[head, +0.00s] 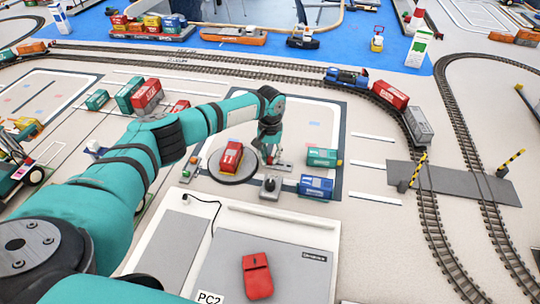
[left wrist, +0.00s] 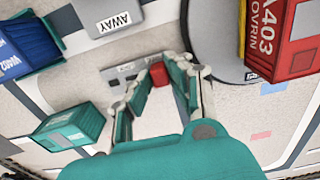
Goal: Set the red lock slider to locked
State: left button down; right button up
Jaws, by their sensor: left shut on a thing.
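The red lock slider (left wrist: 158,74) is a small red block on a flat grey plate (left wrist: 127,70), seen in the left wrist view between my fingertips. My left gripper (left wrist: 162,82) points down at the plate, its two fingers closed in on either side of the slider. In the head view my left gripper (head: 274,157) reaches down just right of the round turntable, and its fingers largely hide the slider there. The plate's markings are too small to read. My right gripper is in neither view.
A red locomotive (head: 232,157) stands on the round turntable (head: 217,177) beside the gripper. A green container (head: 322,157) and a blue container (head: 316,187) stand to the right. A grey base with a black knob (head: 270,187) is in front. A red device (head: 257,276) lies nearer.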

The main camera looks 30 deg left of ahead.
aim_at(284, 165)
pick_arm(q)
jog(key=d, duration=0.2)
jog(key=w+d, duration=0.1)
jog(key=d, duration=0.1)
jog(key=shift+w+d+r+p, duration=0.1)
jog(key=shift+d+p, duration=0.1)
jog(key=shift+p, duration=0.2)
jog(key=c, duration=1.2)
grip_release()
jog(key=shift+c, duration=0.2)
notch_tip(284, 165, up, 12)
